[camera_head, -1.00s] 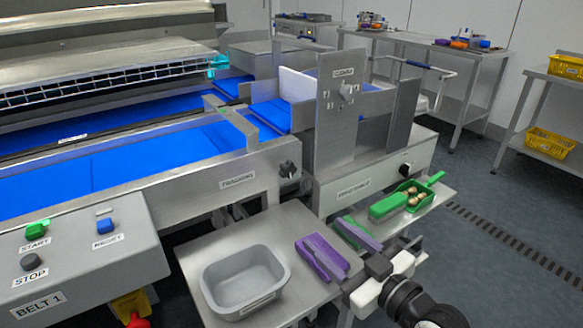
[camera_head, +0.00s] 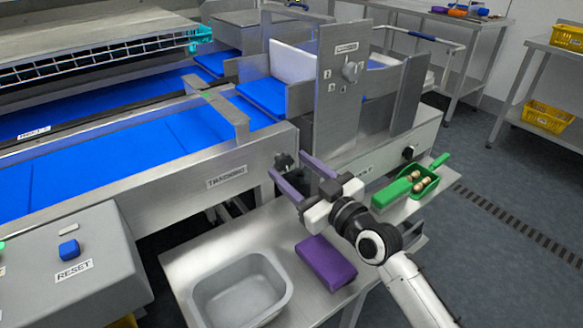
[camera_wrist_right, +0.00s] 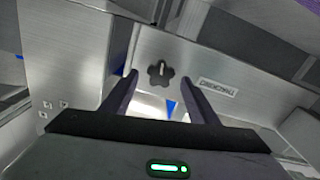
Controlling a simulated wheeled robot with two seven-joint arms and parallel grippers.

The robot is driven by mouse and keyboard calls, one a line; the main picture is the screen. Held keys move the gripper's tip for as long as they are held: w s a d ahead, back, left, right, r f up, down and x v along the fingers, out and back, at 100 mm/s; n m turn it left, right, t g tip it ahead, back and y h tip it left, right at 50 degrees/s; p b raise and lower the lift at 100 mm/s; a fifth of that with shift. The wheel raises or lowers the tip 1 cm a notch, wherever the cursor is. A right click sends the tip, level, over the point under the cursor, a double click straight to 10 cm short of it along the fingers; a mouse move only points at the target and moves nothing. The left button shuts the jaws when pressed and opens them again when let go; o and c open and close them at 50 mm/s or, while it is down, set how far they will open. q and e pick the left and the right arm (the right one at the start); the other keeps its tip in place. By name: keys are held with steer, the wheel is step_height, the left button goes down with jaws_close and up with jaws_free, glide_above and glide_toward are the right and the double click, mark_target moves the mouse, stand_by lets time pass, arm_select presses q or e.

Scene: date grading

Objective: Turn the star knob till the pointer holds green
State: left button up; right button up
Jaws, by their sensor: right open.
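The black star knob (camera_head: 284,161) sits on the steel front panel beside the TRACKING label (camera_head: 226,178). In the right wrist view the star knob (camera_wrist_right: 160,74) is face-on, with a pale line upright on its face. My right gripper (camera_head: 288,164) is open, its purple fingers pointing at the knob. In the wrist view the fingertips of my right gripper (camera_wrist_right: 159,77) appear on either side of the knob, with a gap on each side; contact does not show. My left gripper is not in view.
A grey tub (camera_head: 240,292) and a purple block (camera_head: 326,262) are on the steel shelf below. A green scoop (camera_head: 405,188) holding brown dates lies to the right. The RESET button (camera_head: 68,249) is at left.

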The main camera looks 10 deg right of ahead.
steer(key=shift+w+a, duration=0.2)
steer(key=shift+w, duration=0.2)
steer(key=shift+c, duration=0.4)
steer(key=c, duration=1)
steer(key=shift+o, duration=0.2)
steer(key=shift+r+m+p, duration=0.2)
steer(key=shift+m+p, duration=0.55)
steer(key=shift+m, duration=0.65)
steer(key=shift+d+f+m+p, duration=0.15)
steer(key=shift+m+p, duration=0.2)
steer(key=shift+m, duration=0.25)
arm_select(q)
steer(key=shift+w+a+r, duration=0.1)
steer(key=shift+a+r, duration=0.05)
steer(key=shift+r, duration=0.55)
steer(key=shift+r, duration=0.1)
arm_select(e)
steer(key=o, duration=1)
